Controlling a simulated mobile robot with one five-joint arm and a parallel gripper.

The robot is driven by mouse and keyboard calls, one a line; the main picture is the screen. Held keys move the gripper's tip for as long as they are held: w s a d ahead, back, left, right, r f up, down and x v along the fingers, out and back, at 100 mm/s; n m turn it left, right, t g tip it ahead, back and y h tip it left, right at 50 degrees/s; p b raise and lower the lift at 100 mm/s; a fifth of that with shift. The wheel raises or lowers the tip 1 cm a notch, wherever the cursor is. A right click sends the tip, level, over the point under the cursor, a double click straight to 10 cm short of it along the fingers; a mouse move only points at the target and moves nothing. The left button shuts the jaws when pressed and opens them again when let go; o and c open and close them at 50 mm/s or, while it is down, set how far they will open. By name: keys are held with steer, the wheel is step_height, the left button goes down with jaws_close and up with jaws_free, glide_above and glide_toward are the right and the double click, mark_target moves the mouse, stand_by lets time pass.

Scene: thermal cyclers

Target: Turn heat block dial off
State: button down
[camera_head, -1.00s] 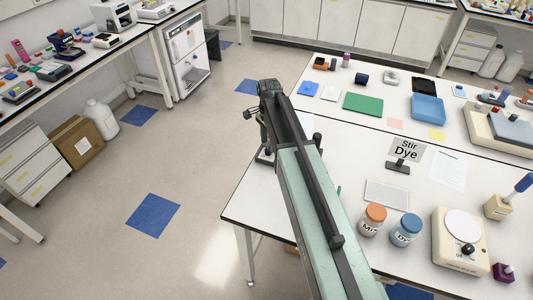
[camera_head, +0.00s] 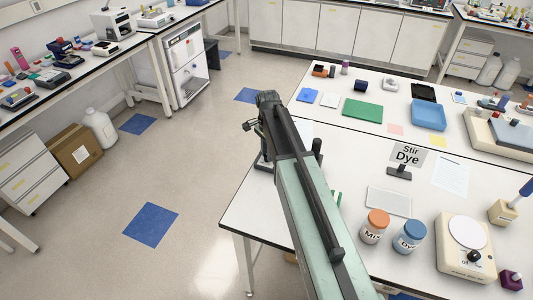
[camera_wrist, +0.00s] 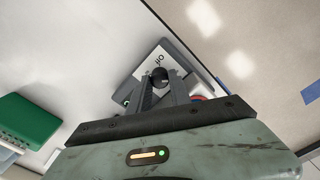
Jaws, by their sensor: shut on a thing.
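The heat block (camera_wrist: 148,60) shows in the wrist view as a small device with a pale top, dark sides and printed letters that appear upside down, seemingly "Off". Its dark round dial (camera_wrist: 159,74) lies between my gripper's two fingers (camera_wrist: 160,82). My gripper is shut on the dial, one finger on each side. The fingers and the gripper body hide the near part of the device. In the head view my arm hides most of the device and the dial.
A green block (camera_wrist: 28,121) lies left of the gripper in the wrist view. The table (camera_head: 335,150) holds a "Stir Dye" sign (camera_head: 408,156), an orange-capped jar (camera_head: 374,230), a blue-capped jar (camera_head: 410,238) and a stirrer (camera_head: 464,262). Open floor (camera_head: 190,160) lies left of the table.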

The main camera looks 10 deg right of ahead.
steer(key=n, duration=0.4)
steer(key=shift+w+n, duration=0.2)
steer(key=shift+n, duration=0.1)
steer(key=n, duration=0.8)
steer(key=shift+n, duration=2.3)
steer(key=c, duration=1.2)
jaws_free()
